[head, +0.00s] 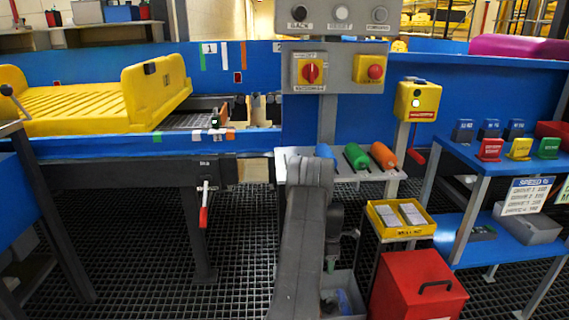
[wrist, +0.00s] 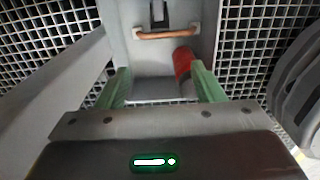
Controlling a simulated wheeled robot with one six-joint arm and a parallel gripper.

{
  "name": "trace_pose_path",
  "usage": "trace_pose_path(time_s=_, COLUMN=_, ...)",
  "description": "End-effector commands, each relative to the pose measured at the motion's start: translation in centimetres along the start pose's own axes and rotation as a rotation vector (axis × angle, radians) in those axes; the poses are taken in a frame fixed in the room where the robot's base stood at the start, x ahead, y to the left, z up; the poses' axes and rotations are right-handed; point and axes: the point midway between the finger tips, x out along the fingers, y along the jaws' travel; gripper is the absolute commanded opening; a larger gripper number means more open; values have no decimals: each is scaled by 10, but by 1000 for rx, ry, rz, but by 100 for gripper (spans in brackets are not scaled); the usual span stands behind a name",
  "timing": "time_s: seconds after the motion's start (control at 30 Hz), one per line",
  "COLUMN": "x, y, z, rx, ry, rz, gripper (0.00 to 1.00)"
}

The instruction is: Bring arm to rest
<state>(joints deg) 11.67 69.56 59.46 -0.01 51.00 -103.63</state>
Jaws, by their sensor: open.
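My arm (head: 305,230) hangs in front of the conveyor in the head view, folded downward over the grated floor. My gripper (wrist: 162,75) shows in the wrist view with two green fingers spread apart and nothing between them that they touch. Beyond the fingers is a grey bin or panel (wrist: 145,62) with a copper-coloured bar (wrist: 166,35) and a red cylinder (wrist: 182,62) near the right finger. In the head view my gripper is mostly hidden behind the arm.
A yellow tray (head: 80,115) sits on the conveyor at left. A red-handled lever (head: 204,205) hangs below its edge. Green and orange bottles (head: 383,155) lie on a ledge. A yellow bin (head: 385,230), red box (head: 415,285) and blue shelf (head: 475,170) stand right. Open grating lies left.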

Motion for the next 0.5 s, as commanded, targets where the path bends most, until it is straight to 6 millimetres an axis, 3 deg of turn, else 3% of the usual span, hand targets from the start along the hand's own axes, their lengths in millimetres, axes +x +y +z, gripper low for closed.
trace_pose_path(time_s=0.03, x=16, y=-1, z=0, rx=0, ry=1, rz=-3, gripper=62)
trace_pose_path(time_s=0.4, x=90, y=0, z=0, rx=0, ry=0, rz=-1, gripper=62)
trace_pose_path(time_s=0.47, x=102, y=-1, z=0, rx=0, ry=1, rz=-2, gripper=62)
trace_pose_path(time_s=0.5, x=92, y=1, z=0, rx=0, ry=-1, rz=3, gripper=62)
